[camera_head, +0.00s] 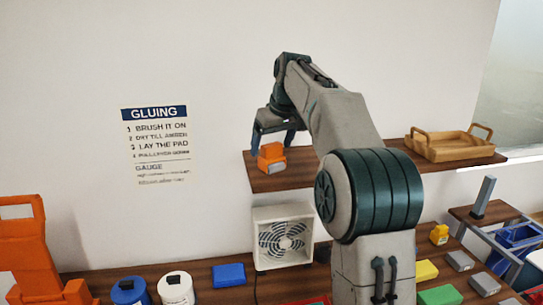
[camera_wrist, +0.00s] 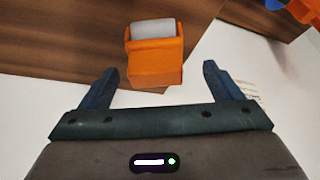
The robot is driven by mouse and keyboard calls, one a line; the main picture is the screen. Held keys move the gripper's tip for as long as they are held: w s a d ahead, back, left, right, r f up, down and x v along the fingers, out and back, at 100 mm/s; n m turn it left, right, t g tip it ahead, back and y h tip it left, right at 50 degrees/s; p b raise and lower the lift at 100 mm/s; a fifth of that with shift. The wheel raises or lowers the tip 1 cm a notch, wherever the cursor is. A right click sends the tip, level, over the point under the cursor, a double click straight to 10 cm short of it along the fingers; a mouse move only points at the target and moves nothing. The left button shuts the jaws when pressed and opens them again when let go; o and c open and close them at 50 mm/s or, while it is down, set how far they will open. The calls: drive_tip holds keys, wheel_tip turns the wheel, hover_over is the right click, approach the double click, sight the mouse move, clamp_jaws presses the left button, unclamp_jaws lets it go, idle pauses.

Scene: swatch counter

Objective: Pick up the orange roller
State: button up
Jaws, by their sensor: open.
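The orange roller (camera_head: 271,158) has an orange body and a grey cylinder. It sits near the left end of the wooden wall shelf (camera_head: 310,174) in the head view. In the wrist view the roller (camera_wrist: 155,62) lies just beyond the fingertips, roughly midway between them, with its grey cylinder on the far side. My gripper (camera_head: 273,134) is open and empty, close above the roller in the head view. In the wrist view my gripper (camera_wrist: 158,72) shows both dark blue fingers apart, neither visibly touching the roller.
A wooden tray (camera_head: 450,150) stands on the shelf's right part. Below are a white fan (camera_head: 283,237), a blue block (camera_head: 228,275) and glue pots (camera_head: 176,288) on the counter. A gluing sign (camera_head: 155,140) hangs left of the shelf. My arm hides the shelf's middle.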

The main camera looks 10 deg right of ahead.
sight(272, 145)
drive_tip(key=x, duration=0.3)
drive_tip(key=p+x, duration=0.1)
drive_tip(key=x, duration=0.1)
drive_tip(key=shift+d+f, duration=0.1)
drive_tip(key=shift+d, duration=0.2)
drive_tip(key=c, duration=1.3)
drive_tip(key=shift+o, duration=0.2)
drive_tip(key=shift+r, duration=0.6)
wheel_tip(272, 145, up, 3)
drive_tip(key=shift+d+r, duration=0.15)
drive_tip(key=shift+r, duration=0.05)
drive_tip(key=s+d+r+b, duration=0.1)
drive_tip(key=s+d+r, duration=0.5)
drive_tip(key=d, duration=0.3)
drive_tip(key=shift+d+r, duration=0.25)
drive_tip(key=shift+d, duration=0.1)
